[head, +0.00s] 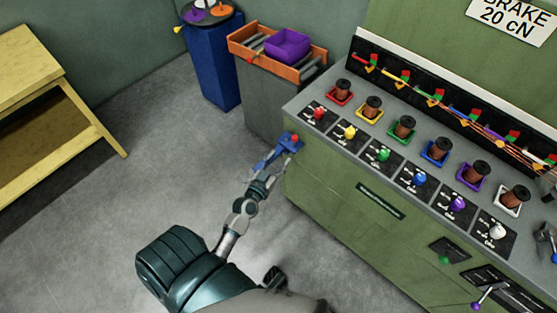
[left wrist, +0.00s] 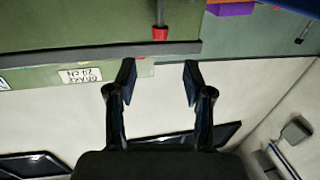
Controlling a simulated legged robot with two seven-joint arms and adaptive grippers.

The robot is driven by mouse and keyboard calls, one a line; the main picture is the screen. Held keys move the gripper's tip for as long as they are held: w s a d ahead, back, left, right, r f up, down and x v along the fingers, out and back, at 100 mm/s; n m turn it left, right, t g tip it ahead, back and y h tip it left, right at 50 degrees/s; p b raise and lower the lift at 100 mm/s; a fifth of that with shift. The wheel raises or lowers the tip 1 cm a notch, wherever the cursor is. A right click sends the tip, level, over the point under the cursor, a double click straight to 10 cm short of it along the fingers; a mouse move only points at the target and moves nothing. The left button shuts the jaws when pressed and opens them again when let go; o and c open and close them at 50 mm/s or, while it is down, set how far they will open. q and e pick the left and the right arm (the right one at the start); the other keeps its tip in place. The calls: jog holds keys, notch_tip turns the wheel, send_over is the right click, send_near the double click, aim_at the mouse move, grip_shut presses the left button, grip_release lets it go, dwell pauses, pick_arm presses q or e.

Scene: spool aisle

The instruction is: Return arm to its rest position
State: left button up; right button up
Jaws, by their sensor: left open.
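My left arm reaches up from the bottom of the head view. Its gripper (head: 277,170) is beside the left end of the green bench (head: 335,185), close to a blue bracket with a red knob (head: 294,139). Whether it touches the bracket is unclear in the head view. In the left wrist view the two dark fingers of this gripper (left wrist: 158,80) are apart with nothing between them. A red-ended rod (left wrist: 160,33) appears beyond the fingertips in that view. My right gripper is not in view.
The bench carries several spools, coloured knobs and a black back panel (head: 440,95). A grey cart with an orange tray (head: 240,45) and a blue pedestal (head: 208,70) stand behind it. A yellow table (head: 45,65) is at left. Grey floor (head: 120,190) between is clear.

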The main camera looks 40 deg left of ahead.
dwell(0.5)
pick_arm(q)
jog(key=s+d+f+m+g+h+p, duration=0.15)
jog(key=s+d+f+g, duration=0.3)
jog(key=f, duration=0.55)
jog(key=s+d+f+m+g+h+p, duration=0.1)
jog(key=s+d+f+g+h, duration=0.2)
jog(key=d+f, duration=0.45)
jog(key=s+f+g+y+p, duration=0.1)
jog(key=s+f+g, duration=0.3)
jog(key=s+f, duration=0.4)
jog(key=s+f+m+g+y+p, duration=0.1)
jog(key=s+f+g, duration=0.3)
jog(key=s+f, duration=0.5)
jog(key=s, duration=0.5)
jog(key=shift+d+g, duration=0.35)
jog(key=shift+d, duration=0.05)
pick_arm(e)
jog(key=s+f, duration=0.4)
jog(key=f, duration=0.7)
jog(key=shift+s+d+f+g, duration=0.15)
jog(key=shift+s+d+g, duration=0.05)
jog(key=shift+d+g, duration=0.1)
pick_arm(q)
jog(key=shift+c, duration=0.9)
jog(key=shift+a+r, duration=0.1)
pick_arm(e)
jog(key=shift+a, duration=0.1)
